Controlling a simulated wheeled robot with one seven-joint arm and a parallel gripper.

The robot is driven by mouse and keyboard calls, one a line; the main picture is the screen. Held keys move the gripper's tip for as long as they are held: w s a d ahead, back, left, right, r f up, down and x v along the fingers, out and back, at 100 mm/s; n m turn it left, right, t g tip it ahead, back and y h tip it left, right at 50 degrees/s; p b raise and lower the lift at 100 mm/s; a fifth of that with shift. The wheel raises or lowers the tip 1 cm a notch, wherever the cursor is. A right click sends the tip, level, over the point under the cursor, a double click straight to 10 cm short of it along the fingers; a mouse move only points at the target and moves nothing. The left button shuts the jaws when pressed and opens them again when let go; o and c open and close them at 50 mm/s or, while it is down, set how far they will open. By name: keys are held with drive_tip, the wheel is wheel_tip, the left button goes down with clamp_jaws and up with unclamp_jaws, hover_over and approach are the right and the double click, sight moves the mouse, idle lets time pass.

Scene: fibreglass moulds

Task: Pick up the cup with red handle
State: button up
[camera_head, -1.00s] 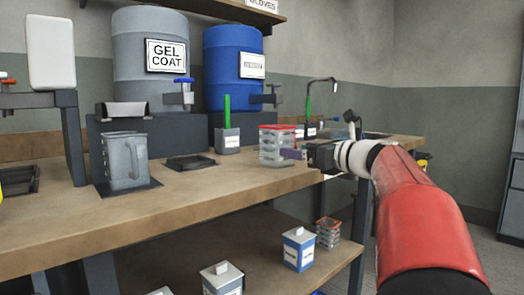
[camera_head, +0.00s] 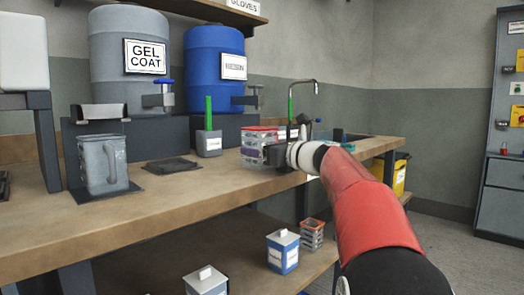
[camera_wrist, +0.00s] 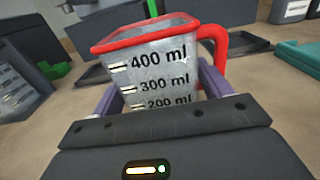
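The cup with red handle (camera_head: 257,137) stands upright on the bench top. It is a grey measuring cup with a red rim and black volume marks. In the wrist view the cup (camera_wrist: 160,65) fills the middle, with its red handle at the right. My gripper (camera_head: 254,154) has reached the cup, one purple finger showing across its side. In the wrist view the fingers of my gripper (camera_wrist: 160,92) are wide apart, one on each side of the cup. I cannot tell whether they touch its walls.
A grey pot with a green handle (camera_head: 209,143) stands left of the cup. A dark tray (camera_head: 171,166) and a grey jug (camera_head: 104,164) are farther left. Gel coat (camera_head: 133,65) and blue (camera_head: 214,65) drums stand behind. A tap (camera_head: 303,88) rises at the right.

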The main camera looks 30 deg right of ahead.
drive_tip(key=c, duration=0.7)
drive_tip(key=shift+o, duration=0.2)
